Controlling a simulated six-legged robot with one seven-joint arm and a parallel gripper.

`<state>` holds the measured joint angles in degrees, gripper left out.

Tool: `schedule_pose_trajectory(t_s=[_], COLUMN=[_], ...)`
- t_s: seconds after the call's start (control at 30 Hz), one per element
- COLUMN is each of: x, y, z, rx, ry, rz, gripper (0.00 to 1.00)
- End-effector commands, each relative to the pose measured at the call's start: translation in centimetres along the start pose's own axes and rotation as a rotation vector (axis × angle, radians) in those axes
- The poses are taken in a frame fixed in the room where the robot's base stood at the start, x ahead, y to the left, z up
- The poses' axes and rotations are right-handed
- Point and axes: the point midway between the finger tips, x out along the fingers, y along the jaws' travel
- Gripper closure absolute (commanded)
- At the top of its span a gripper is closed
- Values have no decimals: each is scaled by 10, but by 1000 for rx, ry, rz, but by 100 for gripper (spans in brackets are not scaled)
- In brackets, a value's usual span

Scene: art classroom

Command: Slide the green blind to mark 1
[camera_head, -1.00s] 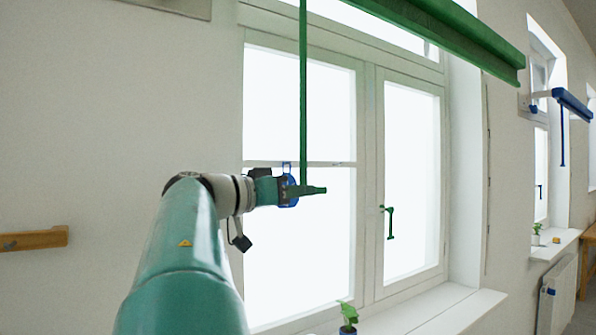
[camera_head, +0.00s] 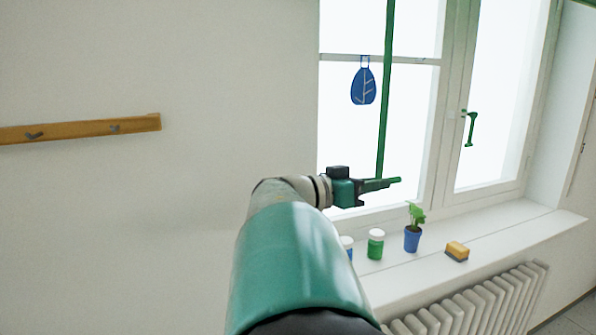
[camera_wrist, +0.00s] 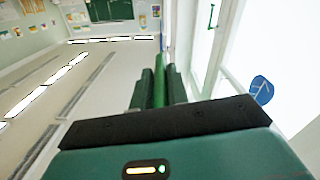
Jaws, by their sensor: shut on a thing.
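The green rod of the blind (camera_head: 385,95) hangs down in front of the window. My gripper (camera_head: 384,183) is shut on its lower end. In the wrist view, the green rod (camera_wrist: 160,85) stands between the two dark fingers of my gripper (camera_wrist: 160,95). Only a sliver of green, seemingly the blind's rail (camera_head: 590,2), shows at the top right corner of the head view. I see no mark 1 in the current views.
A white sill (camera_head: 480,240) holds a potted plant (camera_head: 412,238), a green jar (camera_head: 375,244), a partly hidden blue-and-white jar (camera_head: 346,246) and a sponge (camera_head: 457,251). A blue ornament (camera_head: 363,86) hangs left of the rod. A radiator (camera_head: 480,305) stands below.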

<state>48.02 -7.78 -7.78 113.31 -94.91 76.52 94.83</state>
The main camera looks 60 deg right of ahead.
Motion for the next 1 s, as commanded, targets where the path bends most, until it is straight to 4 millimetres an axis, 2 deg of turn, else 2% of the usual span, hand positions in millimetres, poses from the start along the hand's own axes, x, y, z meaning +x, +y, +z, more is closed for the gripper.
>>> schedule_pose_trajectory(t_s=[0.23,0.27,0.33,0.37,0.73,0.87,1.0], x=[-2,-2,-2,-2,-7,-24,-54], y=[-3,-3,-3,-3,-1,-1,-2], z=[0,0,0,0,-1,-1,0], rx=[-4,-4,-3,-3,-1,0,-1], ry=[2,2,2,2,1,2,1], rz=[-9,-9,-8,-7,-5,-7,-8], gripper=[100,80,66,64,64,64,64])
